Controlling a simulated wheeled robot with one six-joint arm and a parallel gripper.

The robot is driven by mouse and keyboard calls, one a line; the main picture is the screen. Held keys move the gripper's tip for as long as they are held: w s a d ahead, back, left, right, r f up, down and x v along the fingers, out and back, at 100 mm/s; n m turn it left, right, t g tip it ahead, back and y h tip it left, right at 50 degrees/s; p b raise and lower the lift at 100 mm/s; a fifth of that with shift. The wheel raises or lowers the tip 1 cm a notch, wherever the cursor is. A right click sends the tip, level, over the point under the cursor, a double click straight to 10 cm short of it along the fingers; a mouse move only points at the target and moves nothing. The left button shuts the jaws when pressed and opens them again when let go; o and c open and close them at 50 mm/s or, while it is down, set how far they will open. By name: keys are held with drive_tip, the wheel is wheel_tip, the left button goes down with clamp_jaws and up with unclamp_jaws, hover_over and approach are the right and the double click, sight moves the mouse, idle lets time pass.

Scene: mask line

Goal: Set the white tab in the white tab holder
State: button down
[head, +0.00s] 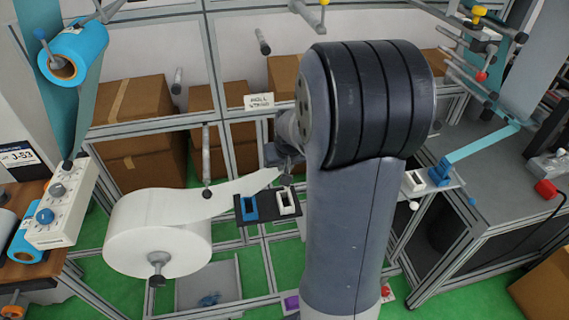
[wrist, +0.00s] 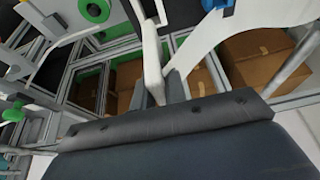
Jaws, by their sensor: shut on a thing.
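My gripper (head: 284,158) is partly hidden behind my own arm in the head view, just above and behind the holder plate. In the wrist view the grey fingers (wrist: 160,92) are closed around a white piece, which I take to be the white tab (wrist: 152,82). The white web (head: 240,186) narrows to a point at the gripper, and it also shows in the wrist view (wrist: 205,40). The white tab holder (head: 288,203) sits on a black plate, below the gripper and apart from it. The tab itself is too small to make out in the head view.
A blue holder (head: 250,208) sits left of the white one on the same black plate (head: 268,212). The large white roll (head: 150,240) stands to the left. A grey roller bar (head: 206,160) hangs near the web. Cardboard boxes (head: 140,105) fill the shelves behind.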

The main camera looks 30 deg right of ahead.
drive_tip(key=shift+f+b, duration=3.4)
drive_tip(key=shift+f, duration=1.05)
drive_tip(key=shift+f+b, duration=0.25)
drive_tip(key=shift+b, duration=0.15)
drive_tip(key=c, duration=1.4)
unclamp_jaws()
drive_tip(key=shift+o, duration=0.2)
drive_tip(key=v, duration=1.1)
drive_tip(key=shift+b, duration=0.3)
drive_tip(key=shift+f, duration=0.1)
drive_tip(key=x, duration=1)
drive_tip(key=shift+w+f+p, duration=0.15)
drive_tip(key=shift+f+p, duration=0.2)
drive_tip(key=shift+r, duration=0.15)
